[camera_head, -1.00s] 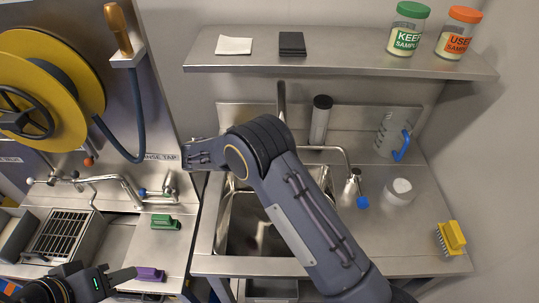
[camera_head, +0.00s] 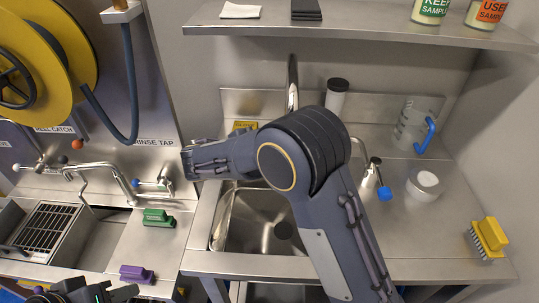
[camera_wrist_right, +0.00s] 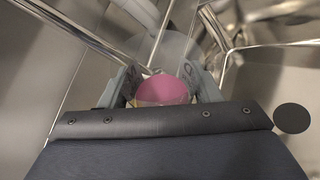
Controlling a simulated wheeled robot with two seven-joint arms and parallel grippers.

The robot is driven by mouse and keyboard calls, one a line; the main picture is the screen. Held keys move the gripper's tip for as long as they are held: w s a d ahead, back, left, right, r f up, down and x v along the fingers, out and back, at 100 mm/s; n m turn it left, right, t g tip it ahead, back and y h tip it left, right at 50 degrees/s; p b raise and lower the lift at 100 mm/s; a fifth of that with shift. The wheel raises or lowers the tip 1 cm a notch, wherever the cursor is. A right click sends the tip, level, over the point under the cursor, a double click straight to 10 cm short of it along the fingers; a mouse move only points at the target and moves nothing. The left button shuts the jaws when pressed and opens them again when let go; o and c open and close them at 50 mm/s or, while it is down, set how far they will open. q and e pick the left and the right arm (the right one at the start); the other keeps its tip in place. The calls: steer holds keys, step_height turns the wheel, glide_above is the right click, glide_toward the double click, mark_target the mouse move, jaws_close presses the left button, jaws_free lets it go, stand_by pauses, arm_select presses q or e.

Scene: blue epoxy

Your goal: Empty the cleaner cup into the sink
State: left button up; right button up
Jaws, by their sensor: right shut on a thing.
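In the right wrist view, a clear cup with pink liquid (camera_wrist_right: 162,91) sits between the two fingers of my right gripper (camera_wrist_right: 163,88), which is shut on it. Bright metal of the sink shows around the cup; I cannot tell how far it is tilted. In the head view, my right arm reaches across the sink (camera_head: 232,236) and hides part of it; the cup does not show there. My left gripper (camera_head: 115,293) is at the bottom left edge, partly cut off; its opening is unclear.
A tall faucet (camera_head: 292,82) stands behind the sink. To the right are a jug with a blue handle (camera_head: 412,125), a round white-lidded jar (camera_head: 424,184) and a yellow brush (camera_head: 490,236). Green (camera_head: 158,218) and purple (camera_head: 136,273) brushes lie left of the sink. A shelf (camera_head: 360,32) hangs above.

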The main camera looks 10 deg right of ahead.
steer(key=s+m+t+b, duration=0.1)
steer(key=b, duration=0.3)
steer(key=s+f+m+b, duration=0.1)
steer(key=m+b, duration=0.1)
steer(key=b, duration=0.3)
steer(key=shift+d+t+h, duration=0.15)
steer(key=shift+t+h, duration=0.15)
steer(key=shift+t, duration=0.1)
steer(key=shift+r+p, duration=0.4)
steer(key=shift+p, duration=0.1)
steer(key=shift+f+b, duration=0.15)
steer(key=shift+b, duration=0.35)
steer(key=shift+s+m+t+b, duration=0.25)
steer(key=shift+m+b, duration=0.45)
steer(key=shift+b, duration=0.75)
steer(key=shift+m+t+h+b, duration=0.35)
steer(key=shift+m+b, duration=0.25)
steer(key=shift+b, duration=0.45)
steer(key=shift+s+r, duration=0.1)
steer(key=shift+r, duration=0.2)
